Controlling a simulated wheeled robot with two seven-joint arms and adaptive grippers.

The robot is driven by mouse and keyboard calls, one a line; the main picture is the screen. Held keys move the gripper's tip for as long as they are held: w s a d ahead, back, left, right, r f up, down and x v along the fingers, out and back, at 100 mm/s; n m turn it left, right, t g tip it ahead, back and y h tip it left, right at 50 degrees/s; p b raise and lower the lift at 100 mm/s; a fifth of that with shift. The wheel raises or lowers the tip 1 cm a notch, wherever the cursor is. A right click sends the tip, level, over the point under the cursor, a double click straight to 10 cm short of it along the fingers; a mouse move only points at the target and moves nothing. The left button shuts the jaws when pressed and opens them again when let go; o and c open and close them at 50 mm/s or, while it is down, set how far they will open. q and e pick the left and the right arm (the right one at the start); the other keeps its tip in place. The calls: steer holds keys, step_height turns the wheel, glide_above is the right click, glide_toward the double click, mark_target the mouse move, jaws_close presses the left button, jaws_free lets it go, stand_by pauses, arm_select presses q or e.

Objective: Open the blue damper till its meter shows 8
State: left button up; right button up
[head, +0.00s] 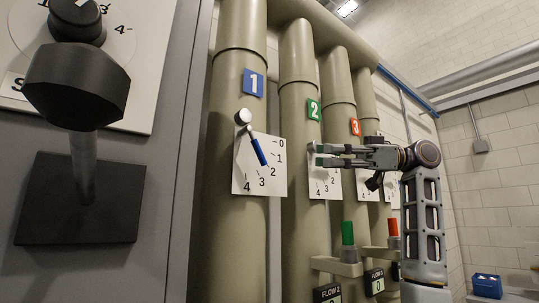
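The blue damper's lever (259,151) is on the pipe marked with a blue 1 plate (253,83). It hangs from a round white pivot over a white dial (241,180) numbered 0 to 4. The blue handle slants down to the right, roughly toward the 2. No meter for this damper shows in view. My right gripper (321,155) is in front of the pipe 2 dial (321,188), right of the blue lever and apart from it. Its fingers point left, spread and apparently empty. They hide part of that dial. My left gripper is not in view.
Pipes marked green 2 (314,108) and red 3 (355,127) stand to the right. Below are green (347,233) and red (393,227) upright handles and the FLOW 2 meter (329,293). A dark knobbed lever (78,88) stands on a grey panel at left.

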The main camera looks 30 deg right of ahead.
steer(key=p+x, duration=0.2)
steer(key=x, duration=1.2)
steer(key=shift+d, duration=0.1)
jaws_close()
stand_by(0.4)
